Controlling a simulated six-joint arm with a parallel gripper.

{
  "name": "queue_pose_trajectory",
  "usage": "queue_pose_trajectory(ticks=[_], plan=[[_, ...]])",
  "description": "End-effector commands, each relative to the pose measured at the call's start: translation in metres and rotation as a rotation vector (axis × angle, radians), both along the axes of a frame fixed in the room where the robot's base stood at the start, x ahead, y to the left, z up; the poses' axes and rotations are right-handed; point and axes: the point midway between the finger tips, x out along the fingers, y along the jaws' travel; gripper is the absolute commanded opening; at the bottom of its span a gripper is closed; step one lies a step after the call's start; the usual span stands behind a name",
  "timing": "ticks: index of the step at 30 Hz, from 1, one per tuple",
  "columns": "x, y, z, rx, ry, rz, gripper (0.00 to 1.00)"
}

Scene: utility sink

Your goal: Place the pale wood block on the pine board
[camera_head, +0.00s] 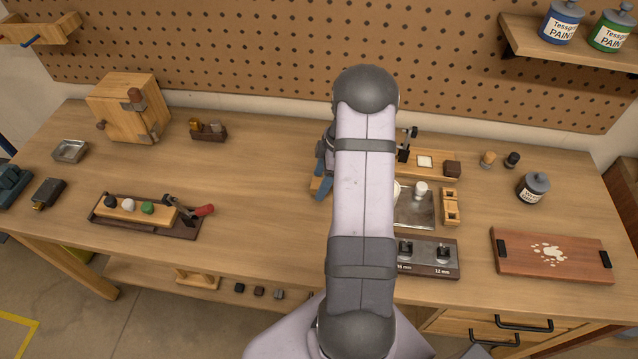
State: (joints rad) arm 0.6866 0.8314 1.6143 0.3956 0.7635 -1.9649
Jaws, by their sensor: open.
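My gripper (322,180), with blue fingers, is open near the middle of the bench, partly hidden behind my own arm. A small pale wood piece (315,185), which looks like the pale wood block, lies at the fingers. My arm covers part of it, and I cannot tell whether the fingers touch it. A light wood board (436,172), which may be the pine board, lies right of my arm towards the back.
A metal tray (414,222), a notched wood piece (451,218) and a dark plate with posts (428,270) lie right of my arm. A reddish board (550,272) lies at the front right. A clamp base (183,232) is at left. Bench is clear between it and my arm.

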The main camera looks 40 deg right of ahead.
Motion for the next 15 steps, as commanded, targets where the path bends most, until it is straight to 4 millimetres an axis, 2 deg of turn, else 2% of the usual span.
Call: queue_pose_trajectory(ticks=[6,12,14,15], plan=[[0.0003,-0.0001,-0.0008,-0.001,-0.001,0.0,0.61],[0.0002,-0.0002,-0.0006,-0.001,-0.001,0.0,0.13],[0.0002,-0.0002,-0.0005,-0.001,-0.001,0.0,0.13],[0.0002,-0.0002,-0.0004,-0.001,-0.001,0.0,0.09]])
